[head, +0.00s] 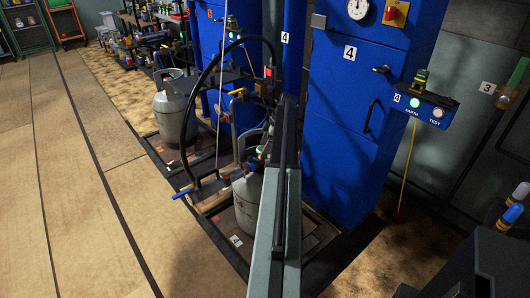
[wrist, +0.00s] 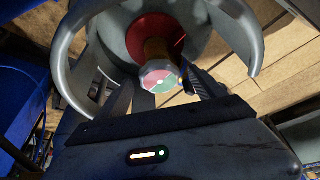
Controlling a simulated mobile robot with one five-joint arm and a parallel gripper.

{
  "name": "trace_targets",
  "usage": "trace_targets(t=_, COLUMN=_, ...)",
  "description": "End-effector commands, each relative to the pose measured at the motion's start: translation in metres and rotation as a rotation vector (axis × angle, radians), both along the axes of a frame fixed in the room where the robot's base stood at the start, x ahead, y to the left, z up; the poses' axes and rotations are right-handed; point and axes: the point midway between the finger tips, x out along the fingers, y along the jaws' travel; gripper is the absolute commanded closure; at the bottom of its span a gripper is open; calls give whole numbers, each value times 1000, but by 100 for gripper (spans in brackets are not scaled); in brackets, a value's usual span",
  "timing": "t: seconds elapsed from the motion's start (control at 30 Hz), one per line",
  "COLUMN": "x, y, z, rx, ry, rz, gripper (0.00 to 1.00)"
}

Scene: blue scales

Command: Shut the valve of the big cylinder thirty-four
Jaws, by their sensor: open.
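A grey cylinder (head: 247,205) stands on a floor scale (head: 236,240) marked 4, partly hidden behind my arm. No "34" is readable on it. In the wrist view its round collar (wrist: 70,45) surrounds the valve, which has a brass stem, a red disc (wrist: 160,32) at its base and a round knob (wrist: 159,80) with a red and green face. My gripper (wrist: 160,92) is open, with one dark finger on each side of the knob. Whether the fingers touch the knob cannot be told. In the head view my arm hides most of the gripper.
Another grey cylinder (head: 175,112) stands on a scale farther left. A blue cabinet (head: 345,120) marked 4 is close on the right, with a small panel (head: 425,106) on its side. A black hose (head: 205,75) arches over the cylinder. The floor at left (head: 75,190) is clear.

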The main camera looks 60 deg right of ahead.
Motion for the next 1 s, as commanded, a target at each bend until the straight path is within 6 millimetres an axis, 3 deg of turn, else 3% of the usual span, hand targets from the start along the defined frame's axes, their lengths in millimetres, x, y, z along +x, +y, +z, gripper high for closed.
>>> trace_targets(t=0.17, x=0, y=0, z=2, rx=0, ry=0, rz=-1, gripper=21)
trace_targets(t=0.3, x=0, y=0, z=2, rx=0, ry=0, rz=-1, gripper=60)
trace_targets(t=0.4, x=-1, y=0, z=2, rx=0, ry=0, rz=-1, gripper=84)
trace_targets(t=0.77, x=-2, y=1, z=1, rx=0, ry=0, rz=-68, gripper=83)
trace_targets(t=1.0, x=-3, y=3, z=1, rx=0, ry=0, rz=-237, gripper=83)
